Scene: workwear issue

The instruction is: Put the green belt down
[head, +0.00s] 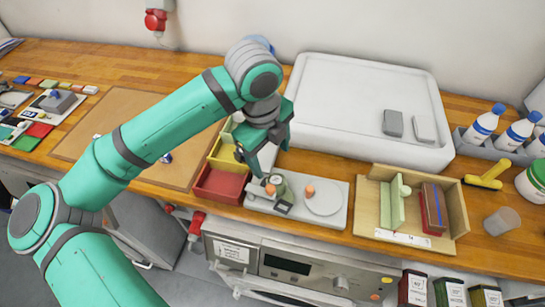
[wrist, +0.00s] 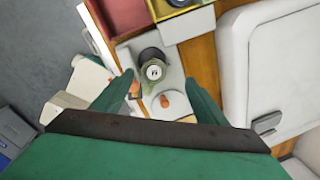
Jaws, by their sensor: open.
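The green belt (head: 281,186) appears as a small olive-green coil on a light grey plate (head: 335,216) at the counter's front edge. In the wrist view the belt (wrist: 150,77) lies between and beyond my fingertips, around or under a pale round piece with dark marks; I cannot tell which. My gripper (head: 266,160) is open, just above the belt, with a finger on either side in the wrist view (wrist: 160,90). No contact shows between fingers and belt. My gripper partly hides the plate's left end in the head view.
Orange knobs (head: 309,190) and a pale disc (head: 324,197) share the plate. Red (head: 219,186) and yellow bins stand left. A large white tray (head: 340,78) is behind. A wooden holder (head: 456,207) stands right, with bottles (head: 484,123) beyond.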

